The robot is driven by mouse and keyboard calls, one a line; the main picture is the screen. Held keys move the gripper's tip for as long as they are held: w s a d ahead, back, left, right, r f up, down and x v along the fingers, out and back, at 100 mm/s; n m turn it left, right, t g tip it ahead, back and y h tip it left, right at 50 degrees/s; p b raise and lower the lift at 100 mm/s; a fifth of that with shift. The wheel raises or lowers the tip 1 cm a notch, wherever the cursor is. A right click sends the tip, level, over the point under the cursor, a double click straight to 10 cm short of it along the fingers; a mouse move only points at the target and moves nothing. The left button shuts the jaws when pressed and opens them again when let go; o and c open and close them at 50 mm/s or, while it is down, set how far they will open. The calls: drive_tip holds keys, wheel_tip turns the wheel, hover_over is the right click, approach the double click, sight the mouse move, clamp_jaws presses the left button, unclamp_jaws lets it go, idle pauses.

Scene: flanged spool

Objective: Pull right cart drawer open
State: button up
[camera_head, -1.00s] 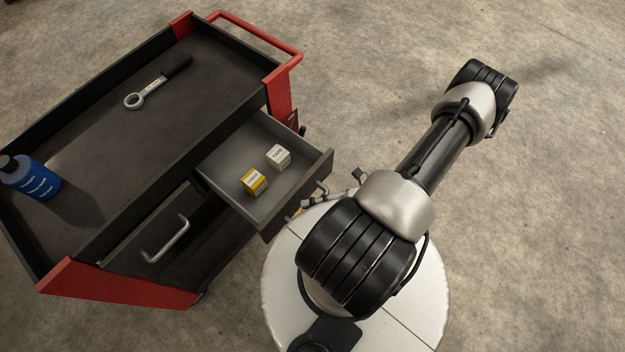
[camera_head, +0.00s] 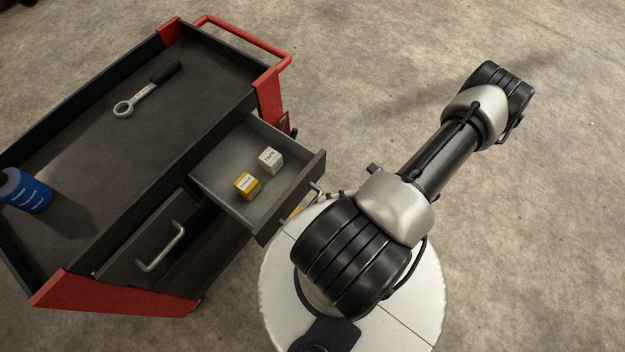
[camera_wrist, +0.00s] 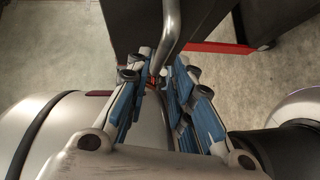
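The right cart drawer (camera_head: 229,188) stands pulled out from the cart (camera_head: 123,178), with its inside showing. Its bent metal handle (camera_head: 313,196) is on the drawer front and also shows in the wrist view (camera_wrist: 171,25). My gripper (camera_wrist: 163,68) has its blue-padded fingers apart, with the handle at their tips and a gap on the right side. In the head view my gripper (camera_head: 336,193) is mostly hidden by my arm, just right of the handle. Whether a finger touches the handle I cannot tell.
The open drawer holds a yellow box (camera_head: 246,185) and a white box (camera_head: 270,160). The left drawer (camera_head: 150,245) is shut. A wrench (camera_head: 140,95) and a blue bottle (camera_head: 28,192) are on the cart top. The floor to the right is clear.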

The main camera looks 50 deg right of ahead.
drive_tip(key=v, duration=0.6)
drive_tip(key=shift+r, duration=0.1)
idle(0.4)
